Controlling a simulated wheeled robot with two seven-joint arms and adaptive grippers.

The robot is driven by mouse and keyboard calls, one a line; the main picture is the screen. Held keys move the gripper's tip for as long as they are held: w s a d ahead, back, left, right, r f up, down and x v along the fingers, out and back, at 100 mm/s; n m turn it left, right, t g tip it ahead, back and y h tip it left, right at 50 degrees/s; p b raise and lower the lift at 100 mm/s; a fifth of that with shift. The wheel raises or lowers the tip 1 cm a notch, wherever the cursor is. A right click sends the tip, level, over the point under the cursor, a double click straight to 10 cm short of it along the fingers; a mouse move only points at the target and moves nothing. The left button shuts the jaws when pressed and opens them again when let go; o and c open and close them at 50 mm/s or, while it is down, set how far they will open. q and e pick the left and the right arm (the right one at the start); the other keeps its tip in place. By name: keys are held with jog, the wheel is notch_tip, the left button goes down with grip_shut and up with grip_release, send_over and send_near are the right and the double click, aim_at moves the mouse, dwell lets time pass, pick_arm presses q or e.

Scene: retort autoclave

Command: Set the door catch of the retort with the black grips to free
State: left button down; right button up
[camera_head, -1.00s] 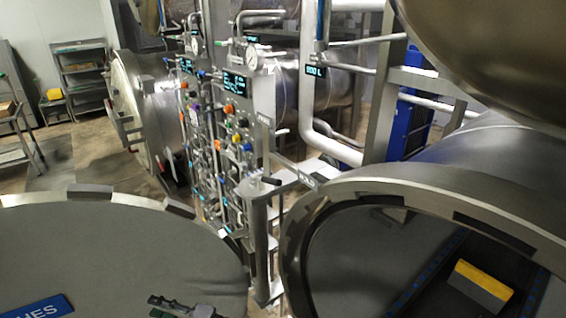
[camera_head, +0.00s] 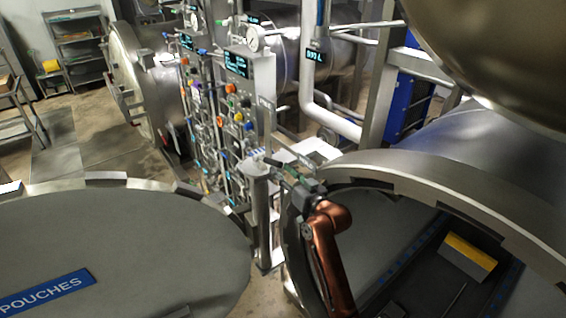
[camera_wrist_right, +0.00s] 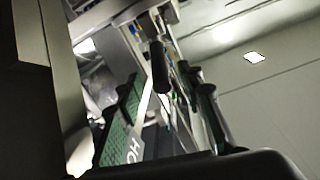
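The door catch stands on a post beside the open retort. Its black grip (camera_head: 272,162) points sideways near the post top in the head view. My right gripper (camera_head: 304,188), on the copper arm, is just right of the catch. I cannot tell whether it touches it or how its fingers stand. My left gripper is not in view.
The open round door (camera_head: 120,240) with a blue "POUCHES" label (camera_head: 45,292) fills the lower left. The retort rim (camera_head: 440,185) is at the right, with a yellow-topped block (camera_head: 468,258) inside. A panel of valves and gauges (camera_head: 225,110) stands behind the post.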

aim_at(274, 163)
jog(key=p+x, duration=0.1)
jog(key=x, duration=0.4)
jog(key=shift+w+a, duration=0.15)
jog(key=shift+w, duration=0.25)
grip_shut()
jog(key=shift+f, duration=0.1)
